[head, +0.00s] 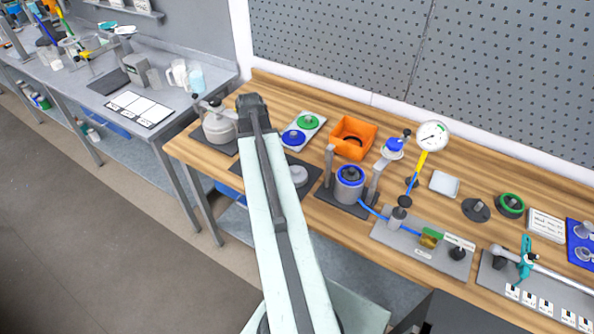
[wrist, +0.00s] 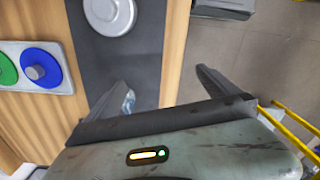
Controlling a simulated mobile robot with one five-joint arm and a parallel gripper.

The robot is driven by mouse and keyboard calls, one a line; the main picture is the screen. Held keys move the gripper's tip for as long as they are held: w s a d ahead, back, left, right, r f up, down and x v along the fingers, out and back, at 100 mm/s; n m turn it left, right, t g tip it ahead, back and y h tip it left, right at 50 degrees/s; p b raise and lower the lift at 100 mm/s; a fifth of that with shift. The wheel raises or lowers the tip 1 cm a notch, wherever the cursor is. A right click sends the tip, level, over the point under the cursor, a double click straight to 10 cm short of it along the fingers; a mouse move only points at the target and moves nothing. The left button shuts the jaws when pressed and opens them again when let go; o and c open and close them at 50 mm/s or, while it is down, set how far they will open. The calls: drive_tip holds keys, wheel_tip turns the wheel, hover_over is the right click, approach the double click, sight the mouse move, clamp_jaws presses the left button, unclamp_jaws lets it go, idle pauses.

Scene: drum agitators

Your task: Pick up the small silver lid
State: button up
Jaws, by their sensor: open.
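A silver-grey round lid (wrist: 110,14) with a raised centre lies on a dark mat (wrist: 122,55) at the top of the wrist view, partly cut off by the frame. In the head view a grey round lid (head: 298,175) shows just right of my arm on a dark mat, partly hidden. My gripper (wrist: 161,77) is open in the wrist view, with nothing seen held between its fingers. The lid is ahead of and left of the fingers, apart from them. In the head view my arm hides the fingers.
Beside the mat is a white tray (wrist: 65,88) with a blue lid (wrist: 40,67) and a green lid (wrist: 4,69). The head view shows a grey pot (head: 218,127), an orange bin (head: 353,137) and a blue-topped pot (head: 349,184) nearby. Floor lies beyond the bench edge.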

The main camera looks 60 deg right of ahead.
drive_tip(key=n, duration=0.1)
hover_over(296, 169)
drive_tip(key=shift+a+r, duration=0.2)
drive_tip(key=shift+r, duration=0.25)
wheel_tip(296, 169, down, 8)
drive_tip(key=b, duration=0.7)
drive_tip(key=shift+d+f+b, duration=0.1)
drive_tip(key=shift+d+b, duration=0.05)
drive_tip(key=shift+b, duration=0.2)
drive_tip(key=shift+r, duration=0.2)
drive_tip(key=shift+c, duration=0.3)
drive_tip(key=c, duration=2)
drive_tip(key=shift+r+p, duration=0.1)
drive_tip(key=shift+p, duration=0.2)
